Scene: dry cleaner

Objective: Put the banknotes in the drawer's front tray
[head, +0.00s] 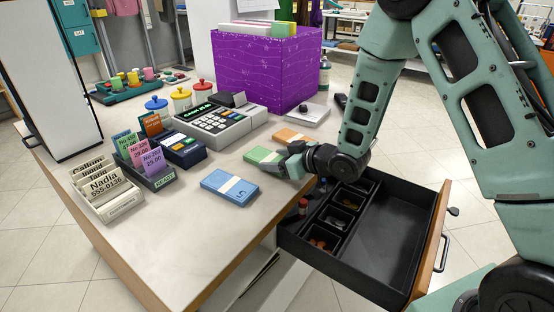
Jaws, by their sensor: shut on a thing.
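A green banded bundle of banknotes (262,156) is at the counter's right edge, with my gripper (280,166) shut on its right end. The gripper partly hides that end; I cannot tell whether the bundle touches the counter. A blue banded bundle (229,188) lies flat to the lower left. An orange banded bundle (288,135) lies just behind the gripper. The black drawer (345,276) is pulled out to the right. Its wide front tray (390,230), next to the wooden drawer front (429,245), looks empty.
Smaller drawer compartments hold coins (343,204) and small items. The counter (170,235) also carries a cash register (213,124), card terminal (184,150), ticket holder (150,175), card box (105,195) and purple box (262,72). Bare counter lies in front of the blue bundle.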

